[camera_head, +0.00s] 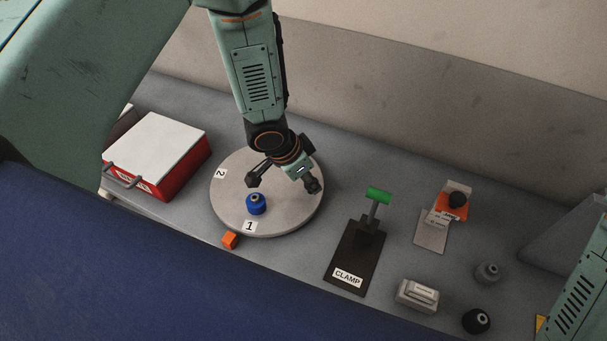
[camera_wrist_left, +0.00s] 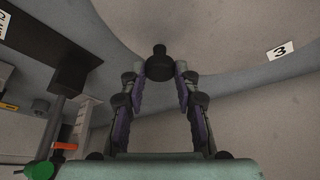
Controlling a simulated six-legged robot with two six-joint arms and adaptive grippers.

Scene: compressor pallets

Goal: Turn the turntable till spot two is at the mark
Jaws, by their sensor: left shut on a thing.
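The turntable (camera_head: 292,217) is a round grey disc on the bench. Label 1 (camera_head: 249,225) is at its front rim, with a blue knobbed part (camera_head: 256,204) just behind it. Label 2 (camera_head: 220,173) is at its left rim. Label 3 (camera_wrist_left: 281,50) shows in the left wrist view. An orange block (camera_head: 230,240) sits just outside the front rim, close to label 1; it may be the mark. My left gripper (camera_wrist_left: 160,77) is shut on a black knob (camera_wrist_left: 159,65) at the turntable's rim. In the head view, the gripper (camera_head: 312,184) is at the right rim. My right gripper is out of view.
A red box with a white lid (camera_head: 158,142) stands left of the turntable. A black clamp (camera_head: 350,262) with a green handle stands to the right. Further right are an orange-and-grey fixture (camera_head: 431,229), a pale block (camera_head: 417,295) and small round parts (camera_head: 487,272). A wall rises behind.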

